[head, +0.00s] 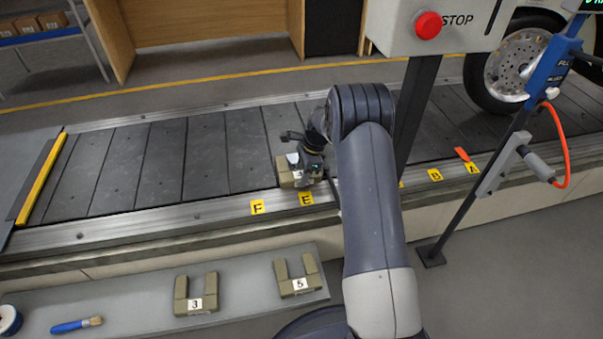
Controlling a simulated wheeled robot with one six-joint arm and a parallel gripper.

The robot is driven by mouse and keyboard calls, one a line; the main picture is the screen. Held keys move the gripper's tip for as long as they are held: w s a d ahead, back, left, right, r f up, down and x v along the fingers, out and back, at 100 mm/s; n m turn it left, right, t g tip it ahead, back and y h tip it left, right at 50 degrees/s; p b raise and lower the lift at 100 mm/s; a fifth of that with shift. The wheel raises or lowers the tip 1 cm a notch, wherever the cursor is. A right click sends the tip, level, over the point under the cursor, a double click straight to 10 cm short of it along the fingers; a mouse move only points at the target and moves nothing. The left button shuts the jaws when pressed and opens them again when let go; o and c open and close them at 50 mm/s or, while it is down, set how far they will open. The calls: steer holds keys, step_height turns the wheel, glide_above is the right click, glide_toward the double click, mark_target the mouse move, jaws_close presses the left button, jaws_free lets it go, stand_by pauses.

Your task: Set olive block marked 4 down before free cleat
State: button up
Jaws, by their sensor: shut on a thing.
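My gripper (308,160) is shut on an olive block (287,177) over the near edge of the slat conveyor (158,165), just behind the yellow tag E (306,199). The block has a pale label, partly covered by the gripper; I cannot read its number clearly. I cannot tell whether the block touches the slats. My arm hides the belt to the right of the block, and I cannot make out a cleat there with certainty. An orange piece (462,154) lies on the belt farther right, near tags B (435,175) and A (472,168).
A grey shelf (130,299) in front holds U-shaped olive blocks marked 3 (196,295) and 5 (298,277), and a blue-handled brush (77,325). A stop-button box (440,25) on a post and a car wheel (512,65) stand right. The belt left of the gripper is clear.

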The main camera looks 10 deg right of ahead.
steer(key=shift+f, duration=0.35)
steer(key=o, duration=1.4)
steer(key=p+v, duration=0.3)
steer(key=v, duration=0.8)
steer(key=shift+f, duration=0.1)
steer(key=b+x, duration=0.3)
steer(key=x, duration=0.8)
steer(key=shift+r, duration=0.3)
